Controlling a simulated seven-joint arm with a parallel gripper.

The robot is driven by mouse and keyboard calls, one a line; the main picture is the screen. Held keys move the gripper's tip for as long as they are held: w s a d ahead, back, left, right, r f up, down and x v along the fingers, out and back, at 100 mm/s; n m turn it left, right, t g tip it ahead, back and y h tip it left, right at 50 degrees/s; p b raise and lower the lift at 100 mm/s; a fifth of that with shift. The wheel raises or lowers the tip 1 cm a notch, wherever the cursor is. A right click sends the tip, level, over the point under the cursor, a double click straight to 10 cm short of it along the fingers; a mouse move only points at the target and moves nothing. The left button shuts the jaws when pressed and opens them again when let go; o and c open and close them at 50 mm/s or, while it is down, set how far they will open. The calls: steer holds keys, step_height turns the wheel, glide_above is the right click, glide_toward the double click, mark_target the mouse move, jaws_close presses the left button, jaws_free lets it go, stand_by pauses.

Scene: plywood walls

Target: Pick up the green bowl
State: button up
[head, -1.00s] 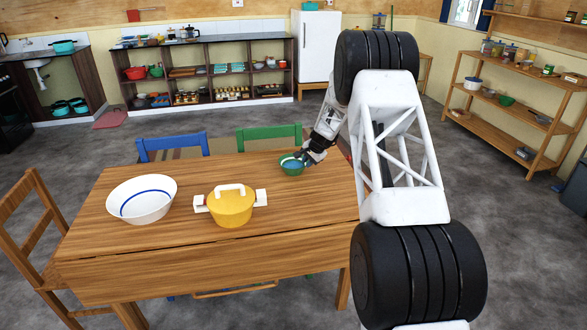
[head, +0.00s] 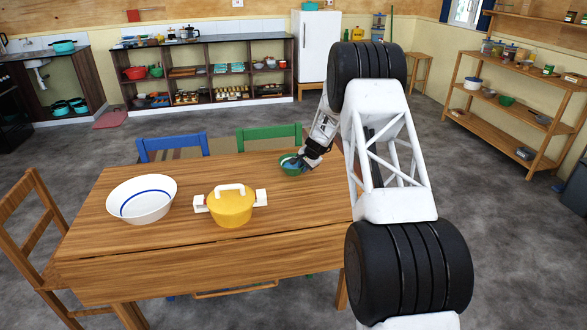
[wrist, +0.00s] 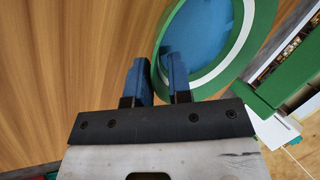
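The green bowl (head: 287,168) stands near the back right of the wooden table, with a blue inside and a white band below its green rim. My gripper (head: 304,164) is at the bowl's right side in the head view. In the wrist view the bowl (wrist: 258,40) fills the upper right. There my gripper's two blue fingers (wrist: 156,76) are apart, with the rim's near edge between their tips. The right finger overlaps the bowl's inside, and the left finger is over the wood outside it. Whether the fingers touch the rim is not clear.
A yellow pot (head: 231,208) with a white handle and a white bowl with a blue stripe (head: 142,210) stand left of the green bowl on the table (head: 290,215). A green chair (head: 268,135) and a blue chair (head: 172,142) stand behind it.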

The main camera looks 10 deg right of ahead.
steer(key=shift+x, duration=1.25)
jaws_close()
